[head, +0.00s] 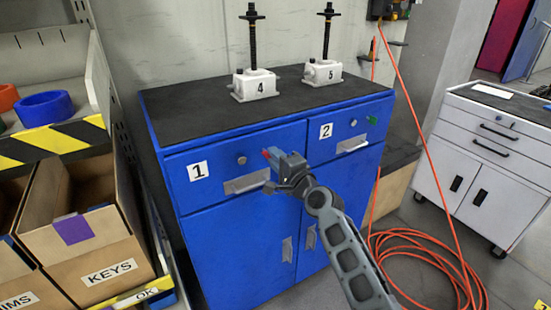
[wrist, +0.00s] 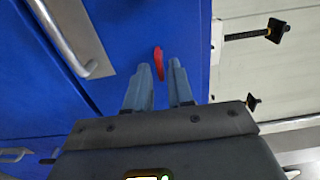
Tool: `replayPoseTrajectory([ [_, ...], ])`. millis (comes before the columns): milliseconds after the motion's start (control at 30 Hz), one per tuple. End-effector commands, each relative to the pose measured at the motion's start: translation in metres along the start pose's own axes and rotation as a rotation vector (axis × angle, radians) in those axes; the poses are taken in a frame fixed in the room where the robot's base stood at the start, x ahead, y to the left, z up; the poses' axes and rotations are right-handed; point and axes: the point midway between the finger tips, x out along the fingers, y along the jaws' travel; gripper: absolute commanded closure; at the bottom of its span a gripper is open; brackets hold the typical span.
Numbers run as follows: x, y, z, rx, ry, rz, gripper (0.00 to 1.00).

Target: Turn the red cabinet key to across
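The red key (head: 265,154) shows at the front of the blue cabinet (head: 215,212), on the right part of the drawer marked 1. My gripper (head: 273,158) is right in front of it and hides part of it in the head view. In the wrist view the red key (wrist: 158,62) is a narrow red piece against the blue front. My fingertips (wrist: 159,68) are apart, one on each side of the key, with a small gap showing on the right. Whether either finger touches the key I cannot tell. How the key is turned is hard to make out.
Drawer 1 has a round lock (head: 241,160) and a metal handle (head: 247,182). Drawer 2 has a green piece (head: 372,119) at its right. Screw jacks 4 (head: 256,85) and 5 (head: 322,73) stand on top. An orange hose (head: 420,245) lies on the floor at right.

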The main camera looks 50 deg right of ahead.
Motion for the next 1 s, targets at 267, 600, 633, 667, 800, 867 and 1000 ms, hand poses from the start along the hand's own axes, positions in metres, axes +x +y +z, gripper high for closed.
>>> replayPoseTrajectory([
  [267, 0.0, -0.001, 0.0, -0.001, -0.001, -0.001, 0.68],
  [600, -0.033, 0.002, 0.0, -0.002, -0.001, 0.002, 0.68],
  [633, -0.038, 0.001, 0.0, -0.003, -0.001, 0.001, 0.68],
  [667, -0.042, 0.002, 0.0, -0.003, -0.001, 0.001, 0.68],
  [800, -0.062, 0.001, 0.0, -0.002, 0.0, 0.001, 0.68],
  [867, -0.069, 0.001, 0.0, -0.001, 0.0, 0.001, 0.68],
  [1000, -0.077, 0.0, 0.0, -0.001, 0.0, 0.0, 0.68],
])
